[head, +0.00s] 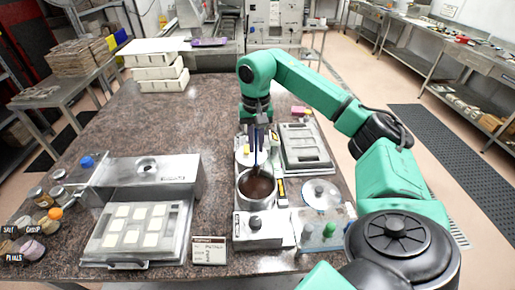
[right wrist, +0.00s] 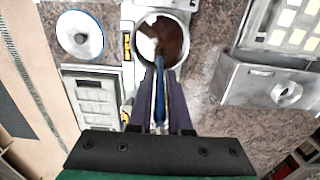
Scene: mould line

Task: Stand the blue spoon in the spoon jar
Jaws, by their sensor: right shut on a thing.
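My right gripper (head: 258,140) points down above the steel pot of brown liquid (head: 257,188). It is shut on the blue spoon (right wrist: 160,95), whose handle runs between the two fingers in the right wrist view. The spoon's lower end reaches over the pot's mouth; I cannot tell whether it touches the brown liquid (right wrist: 172,43). The right gripper also shows in the right wrist view (right wrist: 160,92). I cannot make out a spoon jar for certain. My left gripper is out of view.
A grey tray (head: 305,148) and a white round lid (head: 321,194) lie right of the pot. A white box with a knob (head: 262,230) stands in front. A steel box (head: 155,178) and a mould tray (head: 130,228) are at left.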

